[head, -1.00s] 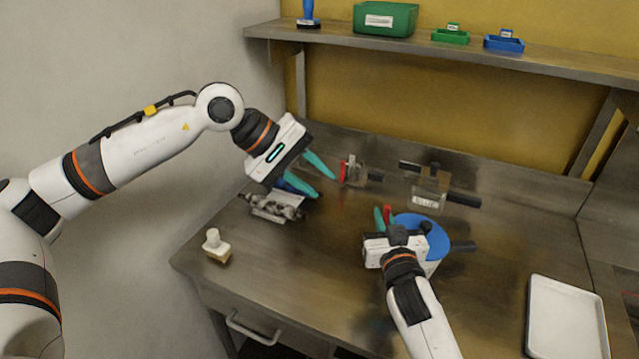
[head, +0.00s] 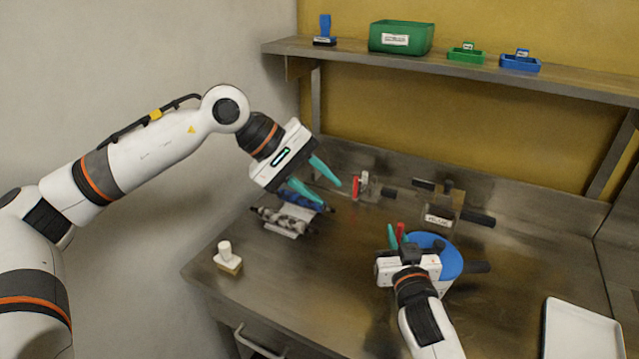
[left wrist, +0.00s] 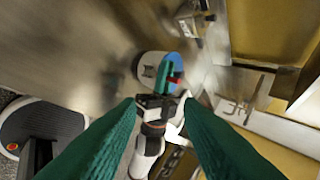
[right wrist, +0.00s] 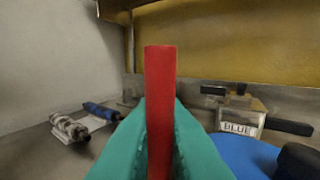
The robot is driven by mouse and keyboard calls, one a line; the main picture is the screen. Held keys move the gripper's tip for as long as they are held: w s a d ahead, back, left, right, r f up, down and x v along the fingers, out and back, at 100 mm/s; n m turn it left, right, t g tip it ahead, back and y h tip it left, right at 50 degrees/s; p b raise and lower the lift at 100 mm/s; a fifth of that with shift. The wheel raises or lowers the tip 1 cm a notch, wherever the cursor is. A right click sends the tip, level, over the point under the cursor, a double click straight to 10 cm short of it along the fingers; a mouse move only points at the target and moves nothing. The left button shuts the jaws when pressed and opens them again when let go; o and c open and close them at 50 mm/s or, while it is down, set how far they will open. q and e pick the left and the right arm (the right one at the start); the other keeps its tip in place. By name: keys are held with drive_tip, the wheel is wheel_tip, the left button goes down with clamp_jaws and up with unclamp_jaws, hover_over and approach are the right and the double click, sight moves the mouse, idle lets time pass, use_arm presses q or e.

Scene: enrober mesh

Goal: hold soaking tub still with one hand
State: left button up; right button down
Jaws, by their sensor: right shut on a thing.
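The soaking tub (head: 450,262) is a white round vessel with a blue top, standing on the steel bench at centre right. It also shows in the left wrist view (left wrist: 173,60), and its blue top fills the lower right of the right wrist view (right wrist: 245,155). My right gripper (head: 396,236) is at the tub's left side. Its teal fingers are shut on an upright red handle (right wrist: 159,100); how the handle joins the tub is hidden. My left gripper (head: 316,180) is open and empty, its fingers apart above the rollers, away from the tub.
A patterned roller (head: 285,220) and a blue roller (head: 300,198) lie at the bench's left. A white-topped stamp (head: 227,260) is nearer. Behind stand a red-handled fixture (head: 357,188) and a holder labelled BLUE (head: 440,212). A white tray (head: 580,330) lies front right.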

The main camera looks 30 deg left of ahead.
use_arm(q)
drive_tip(key=v, duration=1.2)
